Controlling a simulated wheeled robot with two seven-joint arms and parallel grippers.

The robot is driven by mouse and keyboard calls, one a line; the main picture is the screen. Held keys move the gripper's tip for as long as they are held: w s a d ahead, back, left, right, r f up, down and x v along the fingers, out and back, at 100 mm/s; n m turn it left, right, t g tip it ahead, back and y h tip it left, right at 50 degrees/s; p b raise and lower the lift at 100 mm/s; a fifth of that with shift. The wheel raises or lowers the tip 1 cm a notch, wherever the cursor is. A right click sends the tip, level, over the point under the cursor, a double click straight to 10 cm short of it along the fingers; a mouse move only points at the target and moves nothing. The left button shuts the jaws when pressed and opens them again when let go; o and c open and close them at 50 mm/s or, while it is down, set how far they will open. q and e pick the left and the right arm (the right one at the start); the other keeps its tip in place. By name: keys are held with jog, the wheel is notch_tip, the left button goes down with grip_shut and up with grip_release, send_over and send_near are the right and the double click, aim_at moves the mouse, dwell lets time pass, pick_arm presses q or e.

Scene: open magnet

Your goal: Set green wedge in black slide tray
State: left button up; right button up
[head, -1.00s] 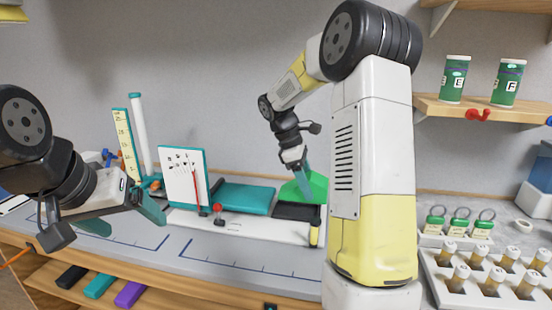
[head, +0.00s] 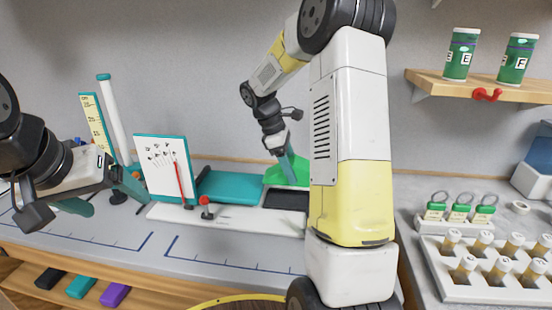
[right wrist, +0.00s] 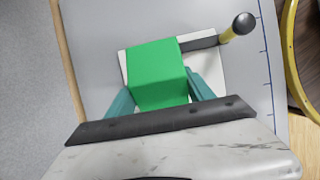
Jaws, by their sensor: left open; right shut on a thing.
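The green wedge (head: 274,174) is held in my right gripper (head: 290,168) at the back of the white base. In the right wrist view the wedge (right wrist: 155,70) sits between the two teal fingers (right wrist: 164,102). The black slide tray (head: 285,199) lies on the right end of the white base, just in front of the wedge in the head view. In the right wrist view the wedge hides most of the tray, and a dark strip shows beside it. I cannot tell whether the wedge touches the tray. My left gripper (head: 106,197) is open and empty at the left.
A vial rack (head: 490,268) is at the right. The front counter is clear.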

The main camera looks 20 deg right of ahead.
jog(key=shift+f, duration=3.55)
jog(key=shift+s+f, duration=0.1)
jog(key=o, duration=1.4)
jog(key=shift+o, duration=0.2)
